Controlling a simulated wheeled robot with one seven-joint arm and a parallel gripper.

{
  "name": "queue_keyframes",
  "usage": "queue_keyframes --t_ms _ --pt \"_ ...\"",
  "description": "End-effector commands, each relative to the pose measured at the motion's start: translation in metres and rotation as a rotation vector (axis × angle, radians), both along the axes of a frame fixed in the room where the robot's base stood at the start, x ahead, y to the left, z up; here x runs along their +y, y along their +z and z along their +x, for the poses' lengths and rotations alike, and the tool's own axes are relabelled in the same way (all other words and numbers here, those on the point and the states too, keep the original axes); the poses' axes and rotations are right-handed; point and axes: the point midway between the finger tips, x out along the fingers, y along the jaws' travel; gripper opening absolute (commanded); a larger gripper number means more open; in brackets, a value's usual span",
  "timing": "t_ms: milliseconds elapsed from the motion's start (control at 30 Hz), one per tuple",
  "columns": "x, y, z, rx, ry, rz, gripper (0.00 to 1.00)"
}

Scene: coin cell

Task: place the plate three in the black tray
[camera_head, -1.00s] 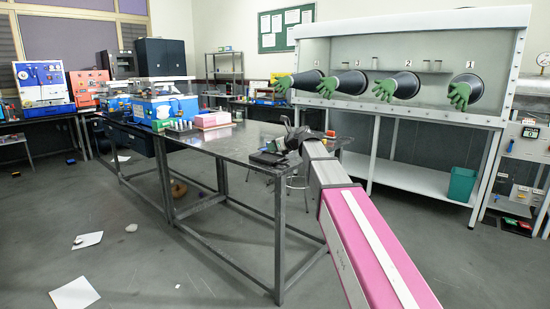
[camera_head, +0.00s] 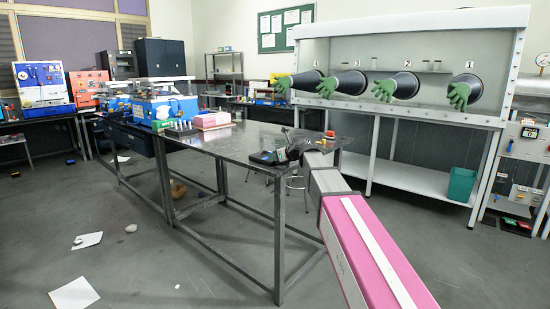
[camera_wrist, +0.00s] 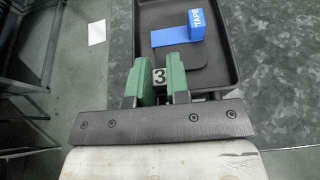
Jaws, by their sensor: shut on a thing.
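In the wrist view my gripper (camera_wrist: 160,88) has its two green fingers closed on plate three (camera_wrist: 159,76), a small light tag with a black "3". The black tray (camera_wrist: 218,68) lies beyond and below the fingers, and the plate shows in front of its near part. I cannot tell how high the plate is above it. A blue tape block (camera_wrist: 196,25) with a flat blue strip is in the tray. In the head view the black tray (camera_head: 263,158) is on the metal table, with my gripper (camera_head: 287,153) at its right; the plate is not discernible there.
The metal table (camera_head: 215,150) has bare surface left of the tray. A pink box (camera_head: 212,120) and blue equipment (camera_head: 165,110) stand farther back. Small orange and yellow items (camera_head: 330,134) sit near the table's right end. A glovebox (camera_head: 410,70) stands behind.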

Motion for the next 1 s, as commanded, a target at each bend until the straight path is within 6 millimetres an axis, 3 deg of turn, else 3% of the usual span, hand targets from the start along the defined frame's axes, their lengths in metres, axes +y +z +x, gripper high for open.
queue_keyframes --t_ms 400,433,467,800,1000 --pt "0.0 -0.017 -0.003 0.013 0.006 -0.013 0.0" --pt "0.0 -0.018 -0.003 0.014 0.006 -0.013 0.26" --pt "0.0 -0.018 -0.003 0.015 0.006 -0.013 0.35" --pt "-0.001 -0.005 -0.003 0.013 0.006 -0.013 0.39" --pt "-0.031 0.012 -0.028 0.01 0.003 -0.01 0.42"
